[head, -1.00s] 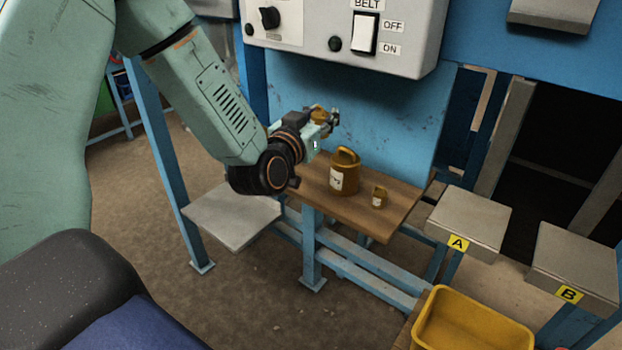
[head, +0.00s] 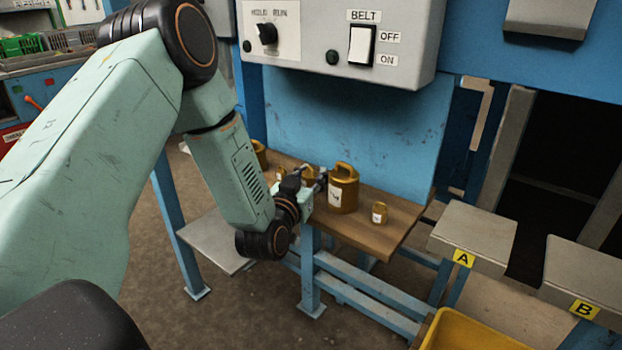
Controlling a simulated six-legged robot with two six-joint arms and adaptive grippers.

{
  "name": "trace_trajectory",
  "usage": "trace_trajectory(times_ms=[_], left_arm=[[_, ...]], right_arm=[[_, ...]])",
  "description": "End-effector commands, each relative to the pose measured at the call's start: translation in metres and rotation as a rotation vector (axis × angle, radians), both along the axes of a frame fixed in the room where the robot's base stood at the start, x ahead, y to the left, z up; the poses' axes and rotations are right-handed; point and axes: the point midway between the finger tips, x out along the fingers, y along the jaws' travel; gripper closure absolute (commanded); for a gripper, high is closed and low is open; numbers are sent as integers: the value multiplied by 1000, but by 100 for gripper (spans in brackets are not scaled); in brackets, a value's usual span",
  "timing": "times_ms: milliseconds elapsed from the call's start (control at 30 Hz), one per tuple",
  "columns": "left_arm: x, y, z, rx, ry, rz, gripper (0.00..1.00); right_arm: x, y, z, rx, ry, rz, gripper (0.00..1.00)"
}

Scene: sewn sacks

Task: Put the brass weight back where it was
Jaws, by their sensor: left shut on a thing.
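My left gripper (head: 318,181) is shut on a brass weight (head: 309,174), which is mostly hidden behind the gripper. It is low over the wooden shelf (head: 385,235), just left of a large brass weight (head: 343,190) with a loop handle and a white label. A small labelled brass weight (head: 379,212) stands to the right. Another brass weight (head: 260,155) and a smaller one (head: 280,172) show at the left, partly hidden by my arm. I cannot tell whether the held weight touches the shelf. My right gripper is not in view.
A grey box with a BELT switch (head: 362,45) hangs above the shelf, in front of a blue panel (head: 390,120). Grey plates A (head: 475,232) and B (head: 590,270) stand at the right. A yellow bin (head: 470,335) is below them.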

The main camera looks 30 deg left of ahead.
Motion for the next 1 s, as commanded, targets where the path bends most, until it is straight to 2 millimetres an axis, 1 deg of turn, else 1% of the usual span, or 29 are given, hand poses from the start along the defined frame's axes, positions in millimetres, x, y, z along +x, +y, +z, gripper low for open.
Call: trace_trajectory(times_ms=[200,367,400,500,867,933,1000], left_arm=[[1,0,2,0,-6,0,100],[1,0,-2,1,-6,0,100],[0,0,-3,-1,-1,0,62],[0,0,-2,-1,-2,0,54],[0,0,1,0,-3,0,53],[-5,-1,1,-1,1,0,53],[-15,-3,1,-4,2,1,53]], right_arm=[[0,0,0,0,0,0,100],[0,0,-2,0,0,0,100],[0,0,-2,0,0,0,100],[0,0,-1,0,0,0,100],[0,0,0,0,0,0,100],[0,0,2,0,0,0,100],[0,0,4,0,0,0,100]])
